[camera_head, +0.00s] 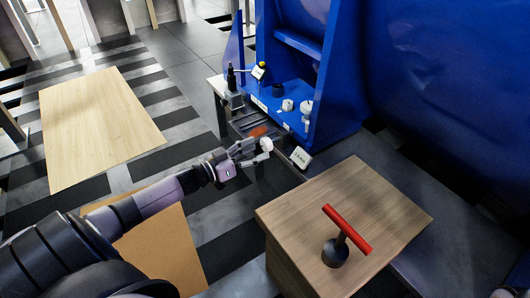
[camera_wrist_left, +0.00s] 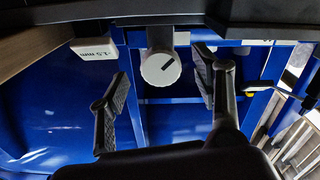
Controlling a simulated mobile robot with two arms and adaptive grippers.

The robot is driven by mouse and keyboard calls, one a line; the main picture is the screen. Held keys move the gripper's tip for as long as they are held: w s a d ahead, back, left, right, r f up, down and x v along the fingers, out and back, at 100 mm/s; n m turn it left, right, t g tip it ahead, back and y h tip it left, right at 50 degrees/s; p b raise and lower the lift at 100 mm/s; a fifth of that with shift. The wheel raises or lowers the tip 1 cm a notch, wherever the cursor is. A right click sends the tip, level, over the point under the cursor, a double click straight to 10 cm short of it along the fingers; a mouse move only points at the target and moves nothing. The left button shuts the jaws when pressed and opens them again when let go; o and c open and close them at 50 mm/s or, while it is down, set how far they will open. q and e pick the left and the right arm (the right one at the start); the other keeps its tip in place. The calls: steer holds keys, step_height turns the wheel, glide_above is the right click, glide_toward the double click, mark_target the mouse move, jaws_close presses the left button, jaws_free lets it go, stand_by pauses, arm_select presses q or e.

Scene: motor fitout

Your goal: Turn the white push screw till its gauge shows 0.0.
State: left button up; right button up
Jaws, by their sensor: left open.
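The white push screw (camera_head: 266,144) shows as a round white knob at the front of the blue fixture. In the left wrist view its face (camera_wrist_left: 160,68) has a black mark pointing to the upper right. The gauge (camera_head: 301,157) is a small white display to its right; in the left wrist view (camera_wrist_left: 93,50) it seems to read -1.5 mm. My left gripper (camera_head: 257,151) is open at the knob. In the left wrist view its fingers (camera_wrist_left: 162,82) are spread on either side of the knob, with gaps. My right gripper is out of view.
The blue fixture (camera_head: 321,60) also carries white and dark knobs and a second small display (camera_head: 259,72). A wooden cabinet (camera_head: 390,207) with a red T-handle (camera_head: 346,229) stands at the front right. A pale wooden board (camera_head: 95,125) is at the left.

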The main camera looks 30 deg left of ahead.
mark_target(264, 147)
arm_select(q)
steer(key=shift+b+x, duration=0.6)
steer(key=shift+x, duration=1.35)
steer(key=shift+c, duration=0.3)
steer(key=c, duration=1.1)
